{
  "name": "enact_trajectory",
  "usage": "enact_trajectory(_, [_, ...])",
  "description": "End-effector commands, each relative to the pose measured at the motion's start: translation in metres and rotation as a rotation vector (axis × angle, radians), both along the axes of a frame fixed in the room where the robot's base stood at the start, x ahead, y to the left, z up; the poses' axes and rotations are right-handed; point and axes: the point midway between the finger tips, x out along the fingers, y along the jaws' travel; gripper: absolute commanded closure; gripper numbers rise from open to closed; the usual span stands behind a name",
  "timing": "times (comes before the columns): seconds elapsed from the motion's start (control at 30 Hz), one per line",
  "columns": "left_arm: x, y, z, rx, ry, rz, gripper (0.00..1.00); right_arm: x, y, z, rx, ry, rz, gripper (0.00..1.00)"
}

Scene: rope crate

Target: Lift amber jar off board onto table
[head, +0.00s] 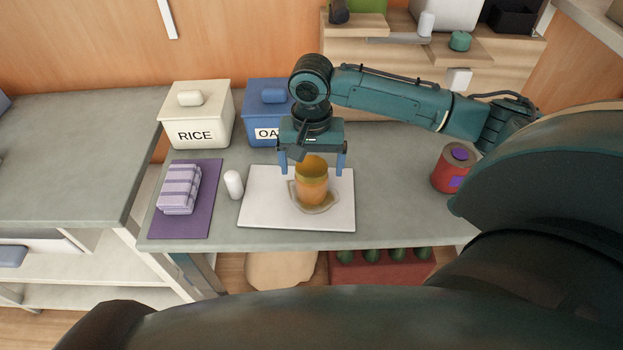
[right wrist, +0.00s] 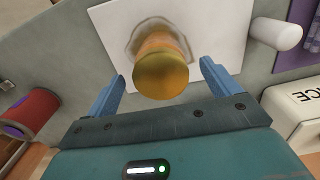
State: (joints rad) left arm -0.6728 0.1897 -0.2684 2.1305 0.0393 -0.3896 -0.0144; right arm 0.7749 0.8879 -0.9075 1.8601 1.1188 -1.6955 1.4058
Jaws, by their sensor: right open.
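The amber jar (head: 312,186) stands upright on the white board (head: 255,214), on a brownish stain or puddle around its base. In the right wrist view the jar (right wrist: 161,72) shows from above, with the board (right wrist: 218,25) under it. My right gripper (head: 313,168) is over the board with its fingers pointing down. Its blue fingers are spread wide, and the jar's top lies between or just beyond their tips in the right wrist view (right wrist: 162,82). I cannot tell whether either finger touches the jar; gaps show on both sides. My left gripper is not in view.
A white cylinder (head: 234,184) stands left of the board, by a purple mat (head: 193,226) with a lilac slatted block (head: 179,188). RICE (head: 195,115) and blue (head: 262,107) canisters stand behind. A red can (head: 451,172) stands right. Grey table (head: 394,205) is clear between board and can.

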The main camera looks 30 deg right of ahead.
Motion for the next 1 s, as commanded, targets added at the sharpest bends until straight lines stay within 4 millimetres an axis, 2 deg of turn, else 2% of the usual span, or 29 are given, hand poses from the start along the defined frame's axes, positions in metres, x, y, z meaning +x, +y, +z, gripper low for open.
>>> enact_trajectory(0.03, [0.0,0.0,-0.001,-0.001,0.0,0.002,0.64,-0.001,0.0,-0.009,0.0,0.002,-0.001,0.12])
enact_trajectory(0.17, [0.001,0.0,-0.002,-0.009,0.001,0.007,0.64,0.0,0.0,-0.022,-0.001,-0.001,0.0,0.12])
enact_trajectory(0.43, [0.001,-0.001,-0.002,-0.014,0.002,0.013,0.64,0.0,0.0,-0.025,0.0,-0.001,0.001,0.12])
enact_trajectory(1.0, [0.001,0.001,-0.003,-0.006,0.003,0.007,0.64,0.0,0.0,-0.025,0.0,-0.001,0.001,0.58])
